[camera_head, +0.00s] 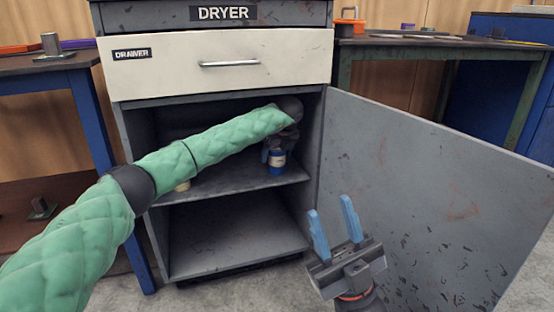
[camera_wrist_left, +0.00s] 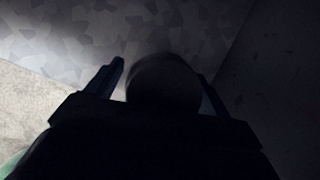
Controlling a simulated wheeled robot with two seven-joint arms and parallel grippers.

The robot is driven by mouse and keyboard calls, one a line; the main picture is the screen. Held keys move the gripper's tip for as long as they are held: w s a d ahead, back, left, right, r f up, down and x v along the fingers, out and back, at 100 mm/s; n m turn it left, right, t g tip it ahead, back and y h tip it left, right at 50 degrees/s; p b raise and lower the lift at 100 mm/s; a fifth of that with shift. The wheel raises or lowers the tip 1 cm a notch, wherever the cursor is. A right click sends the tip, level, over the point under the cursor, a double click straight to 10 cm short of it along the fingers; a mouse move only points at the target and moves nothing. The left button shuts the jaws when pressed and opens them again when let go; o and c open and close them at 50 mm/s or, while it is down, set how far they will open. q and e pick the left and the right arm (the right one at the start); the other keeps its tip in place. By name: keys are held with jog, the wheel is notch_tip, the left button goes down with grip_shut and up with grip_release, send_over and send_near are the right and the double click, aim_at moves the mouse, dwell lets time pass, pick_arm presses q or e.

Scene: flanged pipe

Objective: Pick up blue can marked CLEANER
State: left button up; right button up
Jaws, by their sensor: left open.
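A blue can (camera_head: 277,163) with a pale label stands on the middle shelf inside the open cabinet, near its right side. The label text is too small to read. My left gripper (camera_head: 275,146) reaches into the cabinet from the left and is at the can, partly hiding its top. In the dark left wrist view, a round dark shape (camera_wrist_left: 164,80) lies between the two open fingers of my left gripper (camera_wrist_left: 162,85); whether they touch it I cannot tell. My right gripper (camera_head: 333,220) has its blue fingers apart and is empty, in front of the open door.
The cabinet door (camera_head: 410,190) is swung open to the right. A closed drawer (camera_head: 220,65) is above the shelf (camera_head: 235,187). A small yellowish item (camera_head: 182,186) shows under my left arm. The lower compartment (camera_head: 235,240) looks empty. Benches stand on both sides.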

pick_arm(q)
jog(key=c, duration=1.3)
jog(key=shift+r, duration=0.15)
